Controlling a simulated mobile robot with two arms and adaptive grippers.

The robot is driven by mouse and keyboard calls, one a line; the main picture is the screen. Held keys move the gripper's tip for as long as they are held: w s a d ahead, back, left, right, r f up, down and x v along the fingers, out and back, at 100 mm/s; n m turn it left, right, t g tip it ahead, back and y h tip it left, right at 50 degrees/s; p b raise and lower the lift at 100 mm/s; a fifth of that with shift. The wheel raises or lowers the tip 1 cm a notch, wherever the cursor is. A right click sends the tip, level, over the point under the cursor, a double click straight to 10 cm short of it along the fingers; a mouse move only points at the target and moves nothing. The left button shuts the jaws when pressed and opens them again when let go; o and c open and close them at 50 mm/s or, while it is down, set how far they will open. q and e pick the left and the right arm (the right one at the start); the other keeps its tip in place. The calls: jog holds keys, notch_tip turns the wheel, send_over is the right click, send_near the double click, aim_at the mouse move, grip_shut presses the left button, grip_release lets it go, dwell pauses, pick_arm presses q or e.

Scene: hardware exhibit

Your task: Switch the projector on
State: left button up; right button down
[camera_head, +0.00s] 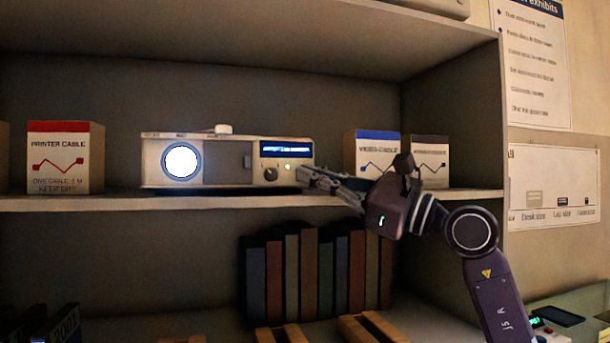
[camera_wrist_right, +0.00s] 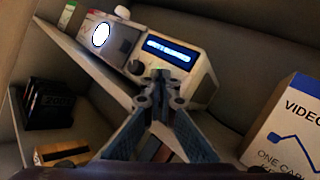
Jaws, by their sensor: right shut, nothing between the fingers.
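The white projector (camera_head: 215,176) stands on the upper shelf with its front facing me. Its round lens (camera_head: 181,161) glows bright white. Its display (camera_head: 285,149) is lit blue, and a small light (camera_head: 288,167) glows beside the dark knob (camera_head: 270,174). My right gripper (camera_head: 303,174) is shut and empty, its fingertips at the right end of the projector's front. In the right wrist view the fingertips (camera_wrist_right: 158,78) are just below the lit display (camera_wrist_right: 168,52) and hide part of the front panel. I cannot tell whether they touch it. My left gripper is not in view.
A printer cable box (camera_head: 65,157) stands left of the projector. Two more boxes, one blue-topped (camera_head: 371,153) and one dark-topped (camera_head: 431,160), stand to its right, behind my right arm. Several books (camera_head: 307,275) stand on the shelf below.

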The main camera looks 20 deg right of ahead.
jog(key=shift+s, duration=0.55)
jog(key=shift+s+b, duration=0.1)
jog(key=shift+b, duration=0.2)
jog(key=s+b, duration=0.2)
jog(key=s, duration=0.3)
jog(key=shift+s+d, duration=0.1)
jog(key=shift+s, duration=0.3)
